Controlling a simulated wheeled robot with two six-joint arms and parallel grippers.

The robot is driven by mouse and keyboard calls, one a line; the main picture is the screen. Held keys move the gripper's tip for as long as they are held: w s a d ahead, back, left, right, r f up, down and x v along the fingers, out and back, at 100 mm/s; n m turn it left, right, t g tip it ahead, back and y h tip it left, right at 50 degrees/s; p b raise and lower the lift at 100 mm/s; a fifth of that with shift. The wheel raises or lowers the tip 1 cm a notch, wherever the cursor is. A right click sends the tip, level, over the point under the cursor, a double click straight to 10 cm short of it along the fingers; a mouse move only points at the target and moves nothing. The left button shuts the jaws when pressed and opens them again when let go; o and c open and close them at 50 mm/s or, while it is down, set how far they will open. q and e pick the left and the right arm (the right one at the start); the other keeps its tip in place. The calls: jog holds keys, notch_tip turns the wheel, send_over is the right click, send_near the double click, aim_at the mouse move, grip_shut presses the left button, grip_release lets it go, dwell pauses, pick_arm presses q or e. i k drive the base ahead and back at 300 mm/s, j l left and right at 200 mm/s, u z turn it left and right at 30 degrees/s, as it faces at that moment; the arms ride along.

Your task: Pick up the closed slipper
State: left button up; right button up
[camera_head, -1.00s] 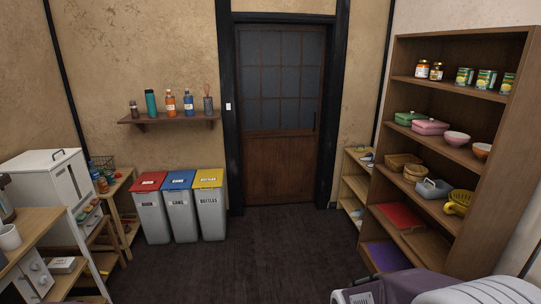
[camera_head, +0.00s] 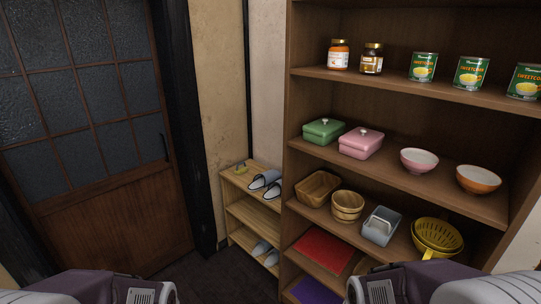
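A small light-wood shoe rack (camera_head: 252,216) stands between the door and the tall shelf. On its top lies a pair of pale slippers with dark insides: one slipper (camera_head: 265,179) and a second slipper (camera_head: 273,190) beside it. Lower down is another pale pair, one slipper (camera_head: 261,247) and its mate (camera_head: 271,258), partly shaded by the boards. At this size I cannot tell for certain which slipper is the closed one. Parts of my two arms show at the bottom edge, but neither gripper is in view.
A tall brown shelf (camera_head: 297,110) on the right holds jars, cans, lidded boxes, bowls, baskets and a yellow colander (camera_head: 437,235). The wooden door (camera_head: 115,235) is shut. Dark floor (camera_head: 215,285) lies clear before the rack.

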aim_at(261, 181)
jog(key=i+j, duration=0.25)
jog(key=i, duration=0.2)
jog(key=i+j, duration=0.25)
jog(key=i, duration=0.25)
jog(key=i+j, duration=0.25)
jog(key=i, duration=0.2)
jog(key=i+j, duration=0.25)
jog(key=i, duration=0.25)
jog(key=i+j, duration=0.25)
jog(key=i, duration=0.2)
jog(key=i+l, duration=0.35)
jog(key=i, duration=0.25)
jog(key=u, duration=0.05)
